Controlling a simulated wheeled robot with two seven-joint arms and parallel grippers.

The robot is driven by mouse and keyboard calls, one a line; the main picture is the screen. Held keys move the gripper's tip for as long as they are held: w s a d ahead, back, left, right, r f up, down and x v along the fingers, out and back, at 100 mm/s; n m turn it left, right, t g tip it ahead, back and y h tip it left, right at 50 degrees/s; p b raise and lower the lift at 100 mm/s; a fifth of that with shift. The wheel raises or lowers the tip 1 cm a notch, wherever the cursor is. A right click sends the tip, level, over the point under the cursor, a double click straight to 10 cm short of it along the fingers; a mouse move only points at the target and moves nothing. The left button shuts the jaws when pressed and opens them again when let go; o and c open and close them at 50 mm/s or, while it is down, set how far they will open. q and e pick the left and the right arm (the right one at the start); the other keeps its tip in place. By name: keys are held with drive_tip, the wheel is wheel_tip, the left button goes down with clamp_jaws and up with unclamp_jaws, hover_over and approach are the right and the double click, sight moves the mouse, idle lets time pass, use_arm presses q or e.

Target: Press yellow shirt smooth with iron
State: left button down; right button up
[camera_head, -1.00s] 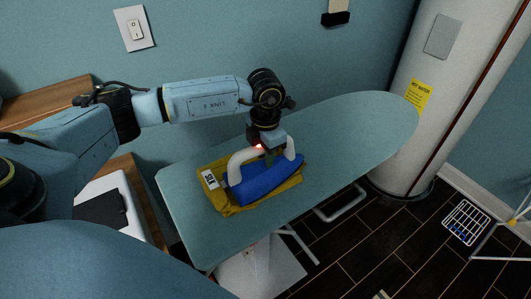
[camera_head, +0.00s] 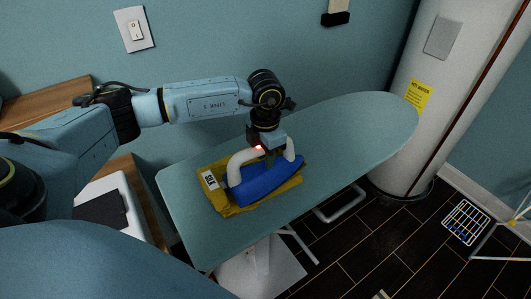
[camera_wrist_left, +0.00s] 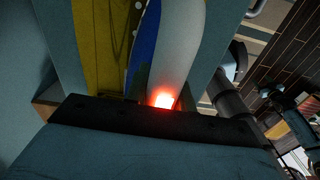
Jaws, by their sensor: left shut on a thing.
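My left gripper (camera_head: 268,155) comes down from above and is shut on the iron's handle. In the left wrist view the white handle (camera_wrist_left: 178,45), the blue body (camera_wrist_left: 146,35) and the yellow shirt (camera_wrist_left: 97,45) show close up, with a red glow at the gripper. My right gripper is not in view.
A white cylinder tank (camera_head: 420,110) with a yellow label stands at the board's right end. A wooden counter (camera_head: 45,98) and a white appliance (camera_head: 105,205) are at the left. A small rack (camera_head: 465,222) is on the dark floor at the right. The board's right half is bare.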

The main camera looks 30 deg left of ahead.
use_arm(q)
drive_tip(key=shift+w+r+p, duration=0.15)
drive_tip(key=shift+r+p, duration=1.55)
drive_tip(key=shift+r, duration=1.4)
